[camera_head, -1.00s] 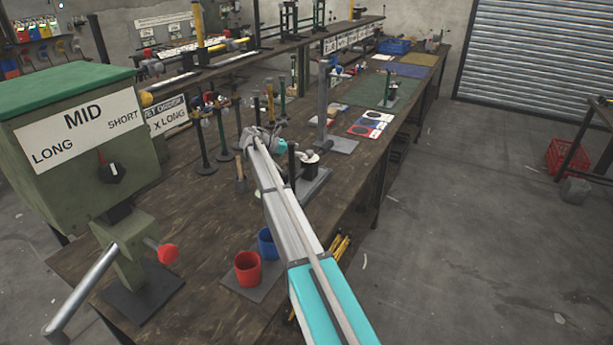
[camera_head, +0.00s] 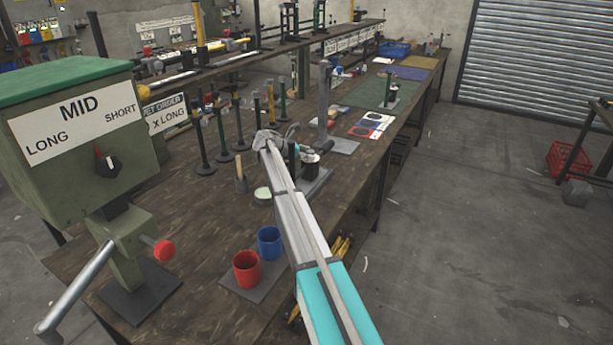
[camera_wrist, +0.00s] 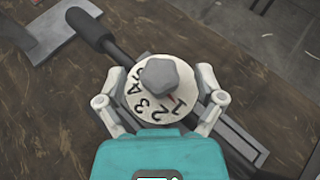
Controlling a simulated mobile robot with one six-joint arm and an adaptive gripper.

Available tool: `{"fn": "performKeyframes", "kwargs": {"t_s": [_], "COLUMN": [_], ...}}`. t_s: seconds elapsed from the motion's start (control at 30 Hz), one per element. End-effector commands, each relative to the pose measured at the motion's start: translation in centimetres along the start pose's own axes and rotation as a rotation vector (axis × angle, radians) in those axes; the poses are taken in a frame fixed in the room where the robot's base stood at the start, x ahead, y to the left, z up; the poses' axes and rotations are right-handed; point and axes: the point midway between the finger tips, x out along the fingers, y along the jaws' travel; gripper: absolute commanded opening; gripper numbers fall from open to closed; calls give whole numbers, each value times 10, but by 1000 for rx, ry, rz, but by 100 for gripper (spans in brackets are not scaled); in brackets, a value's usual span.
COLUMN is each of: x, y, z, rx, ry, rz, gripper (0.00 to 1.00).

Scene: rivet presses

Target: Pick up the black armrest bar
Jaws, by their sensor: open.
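A black bar with a thick rounded grip (camera_wrist: 92,30) lies at the upper left of the wrist view, running down toward the numbered dial. I take it to be the armrest bar, though I cannot be sure. In the head view a short black bar (camera_head: 323,147) shows beside the press, possibly the same one. My gripper (camera_wrist: 162,82) is open. Its two grey fingers stand either side of the round white dial (camera_wrist: 147,108) with a grey knob; I cannot tell whether they touch it. In the head view my gripper (camera_head: 268,141) is partly hidden by my arm.
A red cup (camera_head: 246,269) and a blue cup (camera_head: 269,243) stand near the bench's front edge. Several dark posts (camera_head: 220,135) stand left of my gripper. A grey upright (camera_head: 323,95) rises behind it. A large green selector box (camera_head: 75,150) fills the left.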

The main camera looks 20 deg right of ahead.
Motion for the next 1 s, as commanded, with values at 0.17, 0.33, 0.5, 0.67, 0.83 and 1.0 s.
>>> {"fn": "performKeyframes", "kwargs": {"t_s": [0.17, 0.33, 0.5, 0.67, 0.83, 1.0], "x": [1, 1, 1, 1, 1, 1], "y": [0, 0, 0, 0, 0, 0], "z": [0, 0, 0, 1, 1, 1], "rx": [0, 0, 0, 0, 0, 0], "ry": [0, 0, 0, 0, 0, 0], "rz": [0, 0, 0, 0, 0, 0], "gripper": [87, 87, 87, 63, 31, 0]}}
